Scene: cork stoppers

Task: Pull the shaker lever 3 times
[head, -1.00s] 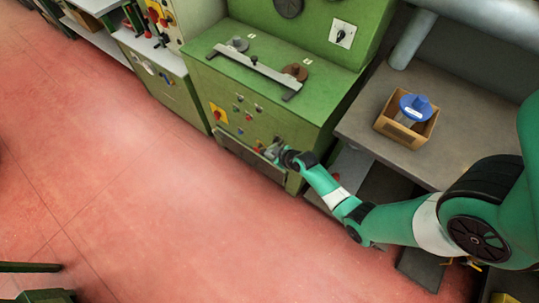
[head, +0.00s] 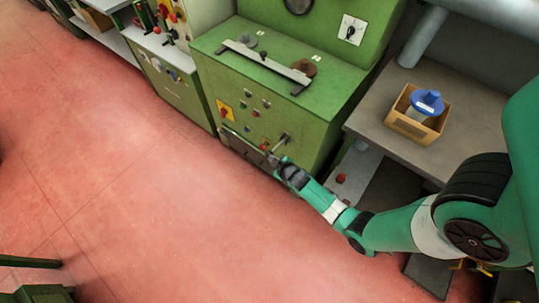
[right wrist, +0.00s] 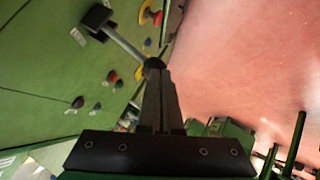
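The shaker lever (head: 281,143) is a thin grey rod on the front of the green machine (head: 300,125). In the right wrist view the lever (right wrist: 124,42) runs from a black mount at the upper left to a dark round knob (right wrist: 153,64). My right gripper (head: 273,160) is at the lever's outer end, low in front of the panel. In the right wrist view its fingers (right wrist: 157,78) are nearly together, with the knob at their tips, and look shut on it. The fingers partly hide the knob. My left gripper is not in view.
The panel has a red and yellow switch (head: 225,110) and several coloured buttons. A grey worktop (head: 380,120) on the right carries a cardboard box (head: 415,128) with a blue-topped item (head: 427,101). Red floor (head: 130,200) in front of the machine is clear.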

